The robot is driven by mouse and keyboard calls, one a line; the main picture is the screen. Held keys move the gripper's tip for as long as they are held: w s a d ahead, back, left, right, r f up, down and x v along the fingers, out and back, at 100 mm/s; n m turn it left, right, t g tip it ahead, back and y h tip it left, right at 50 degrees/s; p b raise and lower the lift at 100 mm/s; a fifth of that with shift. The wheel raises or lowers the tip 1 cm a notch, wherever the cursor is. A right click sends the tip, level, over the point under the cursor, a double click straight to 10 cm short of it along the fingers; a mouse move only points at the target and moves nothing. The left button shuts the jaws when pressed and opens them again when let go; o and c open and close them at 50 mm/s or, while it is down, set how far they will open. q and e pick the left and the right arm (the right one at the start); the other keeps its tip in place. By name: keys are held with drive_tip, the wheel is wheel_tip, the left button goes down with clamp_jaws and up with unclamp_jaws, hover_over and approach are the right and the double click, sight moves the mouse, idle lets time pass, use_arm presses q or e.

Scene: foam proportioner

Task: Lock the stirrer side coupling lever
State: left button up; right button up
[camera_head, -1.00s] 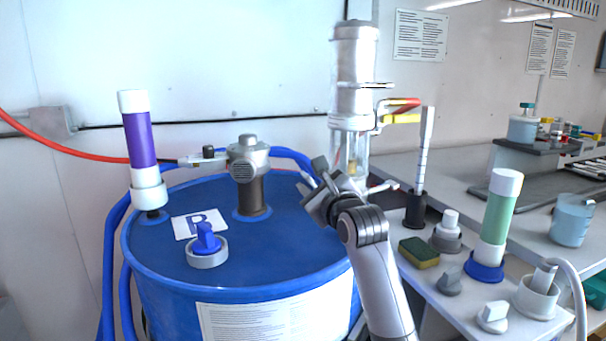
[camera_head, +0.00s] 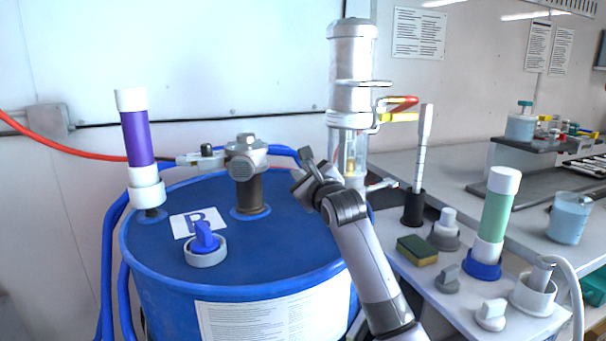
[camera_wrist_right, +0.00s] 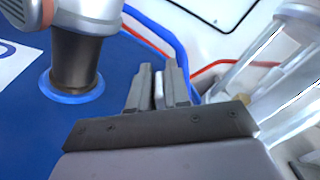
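The stirrer (camera_head: 247,160) is a grey-topped unit with a dark neck on the blue drum (camera_head: 290,235). A grey coupling (camera_head: 190,160) joins its left side to the red hose, with a small dark upright part (camera_head: 207,150) on it, perhaps the lever; its lock position is too small to tell. My right gripper (camera_head: 301,170) is over the drum, right of the stirrer and apart from it. My left gripper is out of view.
A clear cylinder pump (camera_head: 352,90) with red and yellow levers stands right of the gripper. A purple-banded tube (camera_head: 138,140) and blue knob (camera_head: 205,238) are on the drum's left. Blue hoses (camera_head: 285,152) run behind. The right bench holds several small items.

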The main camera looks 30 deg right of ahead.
clamp_jaws()
drive_tip(key=shift+d+r+m+p, duration=0.25)
drive_tip(key=shift+r+m+p, duration=0.35)
drive_tip(key=shift+p, duration=0.6)
drive_tip(key=m+p, duration=0.1)
drive_tip(key=d+p, duration=0.1)
drive_tip(key=p, duration=0.1)
drive_tip(key=shift+s+r+m, duration=0.15)
drive_tip(key=shift+r+m, duration=0.1)
drive_tip(key=shift+m, duration=0.15)
drive_tip(key=shift+s+d+m+p, duration=0.1)
drive_tip(key=shift+d+m+p, duration=0.35)
drive_tip(key=shift+m+p, duration=0.25)
drive_tip(key=shift+f, duration=0.1)
drive_tip(key=o, duration=0.6)
unclamp_jaws()
drive_tip(key=shift+f, duration=0.1)
